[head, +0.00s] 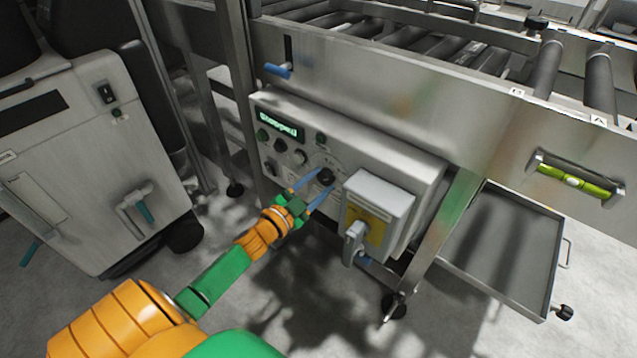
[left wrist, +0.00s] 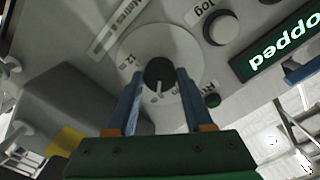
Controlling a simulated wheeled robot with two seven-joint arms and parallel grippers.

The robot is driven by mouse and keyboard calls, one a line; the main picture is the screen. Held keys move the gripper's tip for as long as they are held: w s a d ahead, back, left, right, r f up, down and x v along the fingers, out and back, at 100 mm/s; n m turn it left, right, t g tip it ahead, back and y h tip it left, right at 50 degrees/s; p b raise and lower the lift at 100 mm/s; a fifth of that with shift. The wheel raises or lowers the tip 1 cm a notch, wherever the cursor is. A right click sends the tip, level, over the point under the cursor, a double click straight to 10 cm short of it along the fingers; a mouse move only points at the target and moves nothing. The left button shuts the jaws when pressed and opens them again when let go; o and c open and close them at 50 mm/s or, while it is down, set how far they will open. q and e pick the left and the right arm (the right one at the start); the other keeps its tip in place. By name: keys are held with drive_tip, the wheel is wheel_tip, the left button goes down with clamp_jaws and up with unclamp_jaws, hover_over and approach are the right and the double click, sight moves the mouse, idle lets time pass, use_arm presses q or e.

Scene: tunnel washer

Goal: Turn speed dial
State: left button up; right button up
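The speed dial (head: 326,177) is a black round knob on the grey control panel, below the green-lit display (head: 278,126) that appears to read "Stopped". In the left wrist view the dial (left wrist: 159,73) sits on a pale round scale plate. My left gripper (head: 308,190) is at the panel with its two blue fingers spread. In the left wrist view the fingers (left wrist: 158,88) stand one on each side of the dial's lower part, apart from each other. I cannot tell whether they touch the knob. My right gripper is not in view.
A grey box with a yellow label and a handle (head: 379,207) juts out just right of the dial. Other knobs and buttons (head: 301,157) sit to its left. The steel conveyor frame (head: 390,85) runs above. A steel tray (head: 500,255) is at the right.

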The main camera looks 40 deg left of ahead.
use_arm(q)
drive_tip(key=o, duration=0.4)
drive_tip(key=shift+o, duration=0.2)
drive_tip(key=shift+s, duration=0.1)
drive_tip(key=s+p, duration=0.1)
drive_tip(key=s, duration=0.6)
drive_tip(key=shift+a, duration=0.3)
